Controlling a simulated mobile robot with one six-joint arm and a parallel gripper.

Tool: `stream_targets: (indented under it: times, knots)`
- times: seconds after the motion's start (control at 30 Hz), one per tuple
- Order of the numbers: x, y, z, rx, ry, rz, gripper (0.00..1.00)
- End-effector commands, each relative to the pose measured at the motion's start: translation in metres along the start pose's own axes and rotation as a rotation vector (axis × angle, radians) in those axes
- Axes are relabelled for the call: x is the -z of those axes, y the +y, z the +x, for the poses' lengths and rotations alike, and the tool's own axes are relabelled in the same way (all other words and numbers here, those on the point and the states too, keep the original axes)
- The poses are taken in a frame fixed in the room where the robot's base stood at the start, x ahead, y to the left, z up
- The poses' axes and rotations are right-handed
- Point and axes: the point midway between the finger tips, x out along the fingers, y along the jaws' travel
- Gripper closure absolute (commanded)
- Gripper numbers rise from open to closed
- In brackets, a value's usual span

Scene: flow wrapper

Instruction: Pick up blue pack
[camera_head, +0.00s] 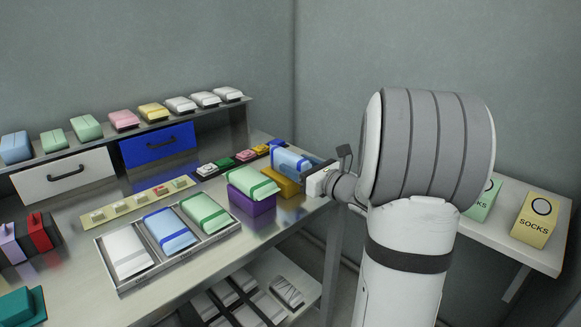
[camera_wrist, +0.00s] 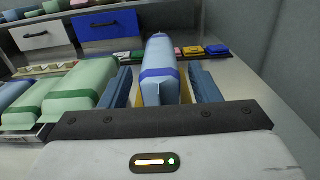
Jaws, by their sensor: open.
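A light blue pack (camera_head: 291,163) with a darker blue band lies on a yellow block (camera_head: 287,184) at the right end of the metal table. In the wrist view the blue pack (camera_wrist: 160,62) points away from me between the two blue fingers. My gripper (camera_wrist: 163,88) is open, with one finger on each side of the pack and a small gap visible at the right. In the head view my gripper (camera_head: 305,168) is partly hidden by the pack and my arm. Another blue pack (camera_head: 170,231) lies in the middle of a metal tray.
A green pack (camera_head: 253,181) on a purple block (camera_head: 250,202) stands just left of the yellow block. The tray (camera_head: 150,279) also holds a white and a green pack. A back shelf (camera_head: 150,127) carries several packs above drawers. A side table (camera_head: 490,235) holds sock boxes.

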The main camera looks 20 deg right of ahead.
Motion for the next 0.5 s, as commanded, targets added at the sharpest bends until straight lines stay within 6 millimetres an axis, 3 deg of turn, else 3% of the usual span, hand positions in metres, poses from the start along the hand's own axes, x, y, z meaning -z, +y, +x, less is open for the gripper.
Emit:
stream_targets:
  times: [0.1,0.37,0.5]
  knots:
    - [0.0007,-0.0003,0.0106,0.0,0.0,0.001,0.44]
    - [-0.0001,-0.0014,0.0116,0.003,0.0,0.0,0.44]
    - [-0.0001,-0.0016,0.0113,0.003,0.0,0.0,0.56]
